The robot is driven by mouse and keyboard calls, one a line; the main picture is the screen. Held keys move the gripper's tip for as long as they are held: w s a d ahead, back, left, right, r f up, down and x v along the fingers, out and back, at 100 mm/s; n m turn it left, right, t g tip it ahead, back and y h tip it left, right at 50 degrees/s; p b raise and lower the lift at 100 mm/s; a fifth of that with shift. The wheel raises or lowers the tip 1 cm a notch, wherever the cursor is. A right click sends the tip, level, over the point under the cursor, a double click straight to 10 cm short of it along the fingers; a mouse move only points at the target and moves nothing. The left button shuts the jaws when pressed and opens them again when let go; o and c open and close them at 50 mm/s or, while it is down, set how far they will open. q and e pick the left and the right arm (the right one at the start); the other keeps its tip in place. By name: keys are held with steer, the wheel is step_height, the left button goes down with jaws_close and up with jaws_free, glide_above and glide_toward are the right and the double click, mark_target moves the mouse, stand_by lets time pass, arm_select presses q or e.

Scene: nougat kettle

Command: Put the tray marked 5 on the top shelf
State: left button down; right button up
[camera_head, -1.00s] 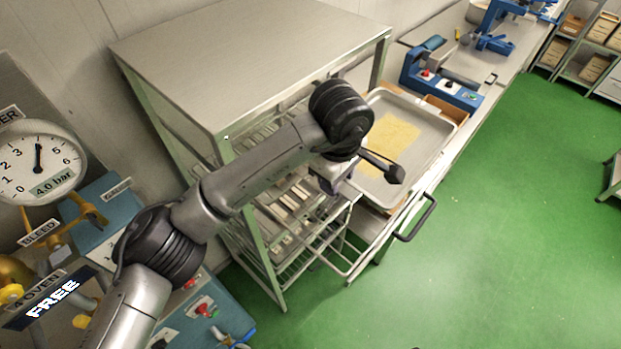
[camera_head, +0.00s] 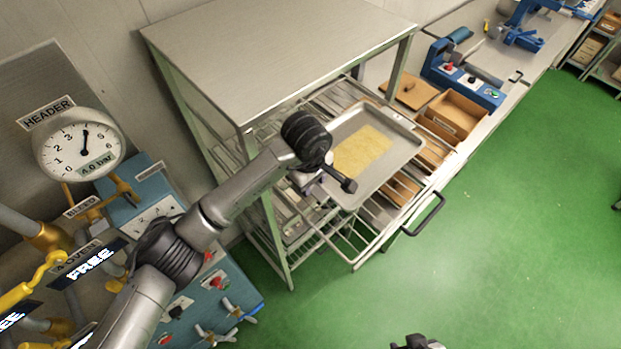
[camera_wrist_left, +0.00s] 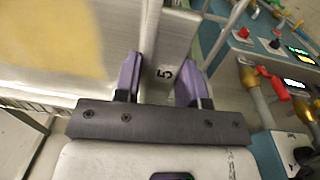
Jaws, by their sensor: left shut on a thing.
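The tray marked 5 (camera_head: 397,172) is a shallow metal tray with a yellow slab (camera_head: 362,150) on it. It is over the pulled-out wire shelf (camera_head: 352,92) of the steel rack; I cannot tell if it touches the shelf. My left gripper (camera_head: 318,187) is at the tray's near left side. In the left wrist view, its purple fingers (camera_wrist_left: 158,82) are shut on the tray's tab marked 5 (camera_wrist_left: 166,72). A dark part (camera_head: 415,342), perhaps of my right arm, shows at the bottom edge; its fingers are hidden.
The rack's flat steel top (camera_head: 270,55) overhangs the shelves behind the tray. A black handle (camera_head: 425,215) sticks out on the right. A bench with an open wooden box (camera_head: 457,115) and a blue machine (camera_head: 465,75) stands beyond. A gauge panel (camera_head: 80,145) is left. Green floor is free at right.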

arm_select(q)
steer(key=shift+f, duration=0.3)
steer(key=c, duration=0.7)
jaws_free()
step_height(320, 180, up, 4)
steer(key=shift+a+r+b, duration=0.1)
steer(key=shift+b, duration=0.55)
steer(key=shift+s+r, duration=0.1)
steer(key=shift+r, duration=0.5)
